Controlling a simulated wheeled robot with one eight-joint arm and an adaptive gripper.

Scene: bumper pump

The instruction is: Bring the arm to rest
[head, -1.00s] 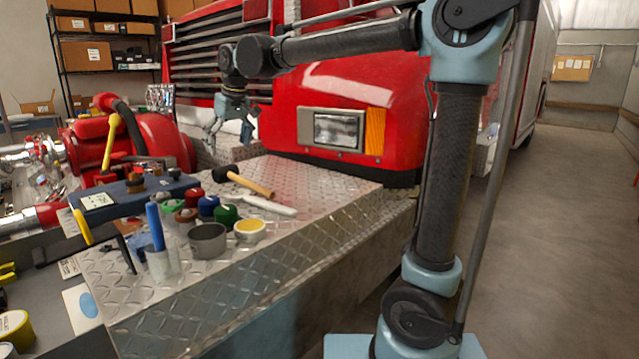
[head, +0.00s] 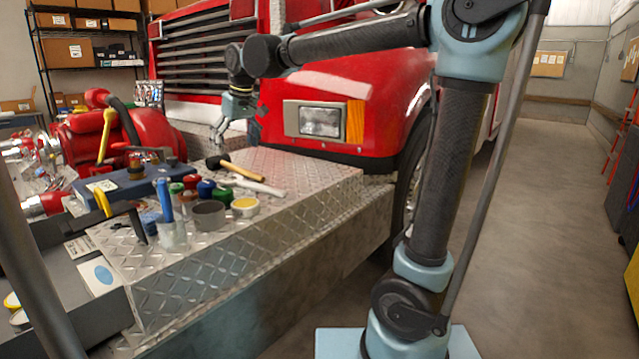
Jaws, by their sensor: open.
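My gripper (head: 218,132) hangs at the end of my raised, bent arm, in front of the red fire truck's grille and above the back of the diamond-plate bumper (head: 290,185). Its fingers point down and stand apart, with nothing visible between them. The gripper is small in view, and it appears clear of the tools on the bumper. The nearest thing below it is a black-headed mallet (head: 232,167) with a wooden handle, lying on the plate.
On the bumper stand several coloured caps (head: 206,187), a grey cup (head: 209,214), a yellow-topped tin (head: 245,207) and a blue box (head: 135,188). A red pump (head: 90,135) is at left. The truck (head: 360,90) stands behind. Open floor (head: 530,220) lies at right.

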